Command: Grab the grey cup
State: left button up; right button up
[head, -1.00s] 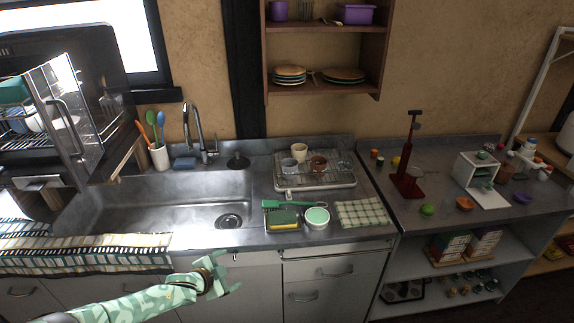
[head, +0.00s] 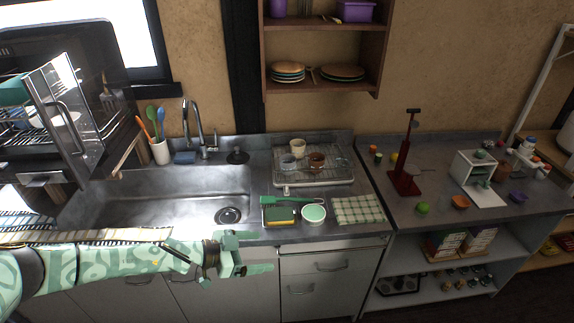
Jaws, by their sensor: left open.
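A small grey cup (head: 288,162) stands on the wire drying rack (head: 335,178) on the counter right of the sink. A cream cup (head: 298,147) is just behind it and a brown cup (head: 317,160) is to its right. My left gripper (head: 254,253) is open and empty in front of the counter's front edge, below and nearer than the rack. It is well apart from the grey cup.
A green-handled brush (head: 290,200), a green-topped sponge (head: 281,216), a white-rimmed bowl (head: 314,213) and a checked cloth (head: 358,210) lie between the counter edge and the rack. The faucet (head: 194,125) rises behind the sink. A wall shelf (head: 322,94) hangs above.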

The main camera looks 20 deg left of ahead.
aim_at(287, 161)
jog(key=i+j, duration=0.45)
jog(key=i, duration=0.2)
jog(key=i+j, duration=0.5)
jog(key=i, duration=0.15)
